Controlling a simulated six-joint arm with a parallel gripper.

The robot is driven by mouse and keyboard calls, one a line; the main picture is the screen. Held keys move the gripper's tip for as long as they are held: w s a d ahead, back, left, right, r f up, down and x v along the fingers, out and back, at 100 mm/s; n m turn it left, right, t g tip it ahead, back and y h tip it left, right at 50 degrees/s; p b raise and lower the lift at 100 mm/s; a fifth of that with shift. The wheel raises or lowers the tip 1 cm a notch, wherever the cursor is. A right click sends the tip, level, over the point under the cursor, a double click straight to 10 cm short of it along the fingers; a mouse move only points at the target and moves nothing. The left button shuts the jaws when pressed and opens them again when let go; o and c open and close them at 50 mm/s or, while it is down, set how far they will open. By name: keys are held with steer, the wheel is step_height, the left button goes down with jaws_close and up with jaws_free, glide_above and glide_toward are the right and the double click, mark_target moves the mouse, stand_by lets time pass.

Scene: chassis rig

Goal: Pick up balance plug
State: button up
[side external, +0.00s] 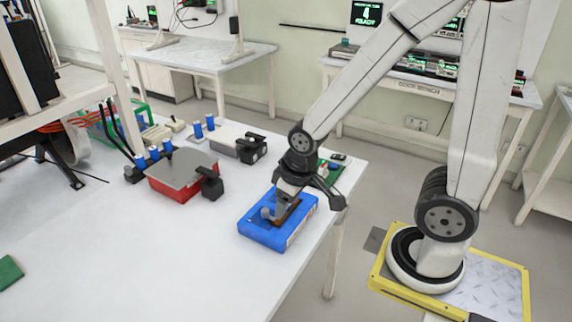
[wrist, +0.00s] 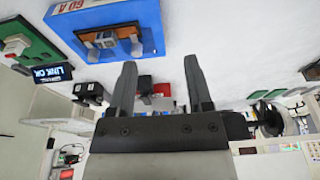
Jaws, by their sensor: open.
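I cannot tell for certain which piece is the balance plug. A small white piece with a red part (wrist: 15,46) sits on a green board (wrist: 32,52) at the left of the wrist view; it may be the plug or its socket. In the side view the green board (side external: 331,176) lies at the table's right edge, partly hidden by my wrist. My gripper (wrist: 161,72) is open, with nothing between its fingers. In the side view my gripper (side external: 281,204) is low over the blue box (side external: 262,238), hiding part of its top.
The blue box (wrist: 148,22), marked 60 A, carries an orange-brown mount with a grey piece. A "LINK OK" display (wrist: 48,73) is beside the green board. A red block (side external: 172,190) with black fittings and several blue cylinders stand farther left.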

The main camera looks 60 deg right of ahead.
steer(key=n+g+h, duration=0.5)
steer(key=n+h, duration=0.5)
steer(key=n, duration=0.3)
glide_toward(321, 170)
steer(key=s+a, duration=0.1)
steer(key=s+a+f, duration=0.1)
steer(key=s, duration=0.1)
steer(key=s+a, duration=0.1)
steer(key=s, duration=0.1)
steer(key=shift+s+a+f, duration=0.25)
steer(key=shift+a+f, duration=0.1)
steer(key=w+d+n+h, duration=0.1)
steer(key=w+d+f+n+t+h, duration=0.1)
steer(key=n, duration=0.1)
steer(key=w+d+n+t+h, duration=0.1)
steer(key=shift+w+d+f, duration=0.1)
steer(key=shift+d+f, duration=0.2)
steer(key=shift+f, duration=0.1)
steer(key=shift+w+d+f+n+h, duration=0.2)
steer(key=shift+w+n+h, duration=0.1)
steer(key=shift+n, duration=0.2)
steer(key=shift+x, duration=3.9)
steer(key=shift+w+r, duration=0.1)
steer(key=shift+r, duration=0.1)
jaws_close()
